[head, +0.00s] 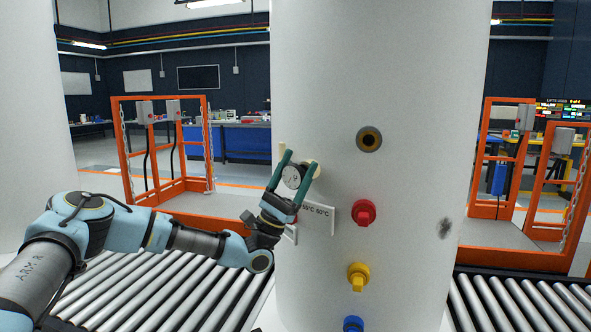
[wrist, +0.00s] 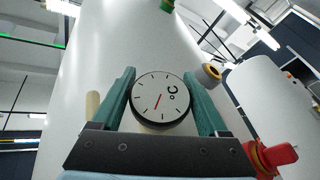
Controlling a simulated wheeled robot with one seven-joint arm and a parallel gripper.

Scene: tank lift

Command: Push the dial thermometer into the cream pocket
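The dial thermometer (head: 292,177) has a round white face with a dark rim; the wrist view shows its red needle and °C mark (wrist: 161,98). My gripper (head: 297,162) has its two green fingers on either side of the dial and is shut on it, against the front of the white tank (head: 415,70). A cream fitting (head: 313,167), likely the cream pocket, shows just behind the dial and is mostly hidden. I cannot tell how deep the stem sits in it.
A brass-ringed port (head: 369,139), a red fitting (head: 363,212), a yellow fitting (head: 358,275) and a blue fitting (head: 353,324) stand out from the tank. A temperature sign (head: 318,214) is beside my gripper. A roller conveyor (head: 165,295) runs below.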

